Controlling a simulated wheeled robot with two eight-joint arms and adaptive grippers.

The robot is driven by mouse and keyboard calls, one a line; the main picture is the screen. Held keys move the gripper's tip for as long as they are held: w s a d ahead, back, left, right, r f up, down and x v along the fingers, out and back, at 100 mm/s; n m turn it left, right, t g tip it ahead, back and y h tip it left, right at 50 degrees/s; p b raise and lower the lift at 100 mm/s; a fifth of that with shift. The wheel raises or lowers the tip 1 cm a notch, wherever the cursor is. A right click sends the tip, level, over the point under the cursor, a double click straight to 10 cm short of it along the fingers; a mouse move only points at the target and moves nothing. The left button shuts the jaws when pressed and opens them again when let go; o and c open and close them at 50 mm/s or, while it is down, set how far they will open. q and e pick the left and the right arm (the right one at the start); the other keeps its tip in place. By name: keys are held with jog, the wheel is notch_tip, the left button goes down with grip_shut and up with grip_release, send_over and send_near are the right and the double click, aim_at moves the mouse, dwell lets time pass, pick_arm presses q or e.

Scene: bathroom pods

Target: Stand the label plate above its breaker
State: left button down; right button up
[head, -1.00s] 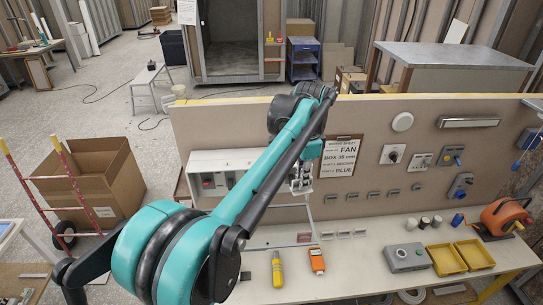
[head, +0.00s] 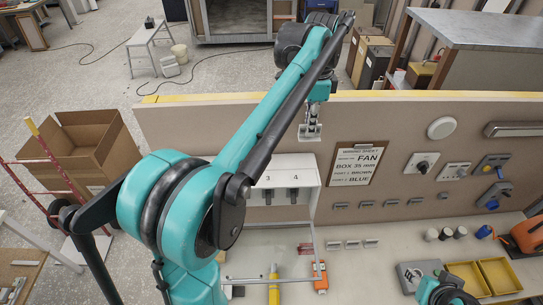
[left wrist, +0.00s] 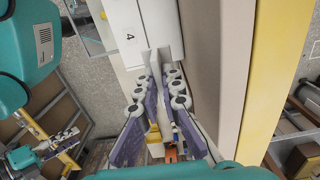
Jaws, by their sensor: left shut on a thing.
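My left gripper (head: 311,132) is just above the right end of the white breaker box (head: 312,178). In the left wrist view its padded fingers (left wrist: 157,110) are closed around a thin pale piece (left wrist: 154,112), probably the label plate seen edge-on. Its printed face is not visible. The box front shows the marks 3 and 4 above two dark breakers (head: 293,195); my arm hides its left part. The 4 (left wrist: 130,37) also shows in the left wrist view. My right gripper (left wrist: 60,142) seems to show at lower left there, too small to read its jaws.
The upright board (head: 410,122) has a yellow top edge close to my left gripper. A wiring sheet (head: 358,163) hangs right of the box. An orange tool (head: 320,278) and a yellow tool (head: 273,285) lie on the bench, with yellow bins (head: 500,277) at right.

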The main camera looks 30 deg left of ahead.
pick_arm(q)
jog(key=s+a+f, duration=0.2)
jog(key=s, duration=0.1)
jog(key=s+a+f+p, duration=0.1)
jog(key=s+a+f, duration=0.1)
jog(key=a, duration=0.1)
jog(key=s+a+f+p, duration=0.1)
jog(key=s+a+f, duration=0.1)
jog(key=s, duration=0.1)
jog(key=shift+s+a+f, duration=0.1)
jog(key=shift+s+a, duration=0.2)
jog(key=shift+a, duration=0.05)
jog(key=shift+s+f, duration=0.1)
jog(key=shift+s, duration=0.1)
notch_tip(320, 180, down, 3)
jog(key=shift+s+f+p, duration=0.1)
jog(key=shift+s+p, duration=0.05)
jog(key=shift+p, duration=0.15)
jog(key=shift+w+f, duration=0.2)
jog(key=shift+f, duration=0.25)
pick_arm(e)
jog(key=r, duration=0.1)
jog(key=s+r, duration=0.1)
jog(key=r, duration=0.1)
jog(key=shift+d, duration=0.15)
pick_arm(q)
jog(key=shift+s, duration=0.1)
